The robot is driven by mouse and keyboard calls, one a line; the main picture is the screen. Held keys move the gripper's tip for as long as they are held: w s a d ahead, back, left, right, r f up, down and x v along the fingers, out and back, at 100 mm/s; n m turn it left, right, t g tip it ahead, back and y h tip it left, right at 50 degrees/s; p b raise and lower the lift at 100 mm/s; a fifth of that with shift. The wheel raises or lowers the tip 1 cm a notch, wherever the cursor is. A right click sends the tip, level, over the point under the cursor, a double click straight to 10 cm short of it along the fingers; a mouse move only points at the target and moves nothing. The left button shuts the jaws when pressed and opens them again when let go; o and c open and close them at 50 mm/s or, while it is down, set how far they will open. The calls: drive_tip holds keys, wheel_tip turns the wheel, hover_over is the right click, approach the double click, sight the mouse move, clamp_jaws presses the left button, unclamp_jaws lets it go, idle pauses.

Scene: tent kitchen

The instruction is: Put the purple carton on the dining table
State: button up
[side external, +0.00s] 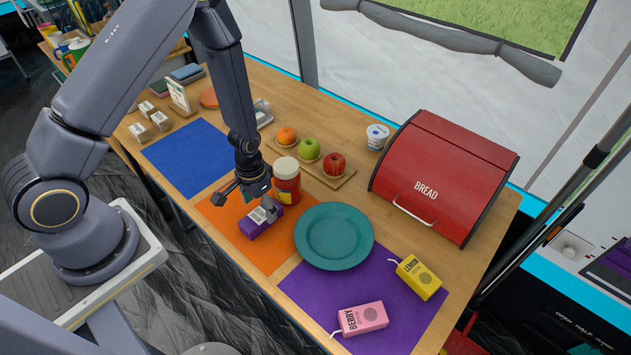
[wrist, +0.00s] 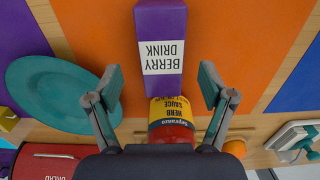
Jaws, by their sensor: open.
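The purple carton (side external: 261,218) lies on the orange mat (side external: 262,255) on the wooden table (side external: 470,235). In the wrist view the purple carton (wrist: 160,45) shows a white label reading "BERRY DRINK". My gripper (side external: 250,198) is open above the carton. In the wrist view my gripper's fingers (wrist: 160,90) are spread, one on each side of the carton's near end, and I see no clear contact. A red jar with a yellow label (side external: 287,188) stands just behind the carton; its label shows between the fingers in the wrist view (wrist: 170,110).
A teal plate (side external: 334,236) sits right of the carton. A pink carton (side external: 362,318) and a yellow carton (side external: 418,278) lie on the purple mat (side external: 330,300). A red bread box (side external: 440,175) and a fruit board (side external: 315,170) are behind. The blue mat (side external: 188,155) is bare.

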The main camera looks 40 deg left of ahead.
sight(261, 214)
wheel_tip(261, 214, down, 4)
drive_tip(key=shift+a+r, duration=0.1)
drive_tip(key=shift+r, duration=0.05)
drive_tip(key=c, duration=1.5)
wheel_tip(261, 214, up, 17)
drive_tip(key=shift+f, duration=0.15)
drive_tip(key=shift+c, duration=0.2)
drive_tip(key=w+d+r, duration=0.1)
drive_tip(key=w+r, duration=0.4)
drive_tip(key=r, duration=0.1)
drive_tip(key=shift+w, duration=0.35)
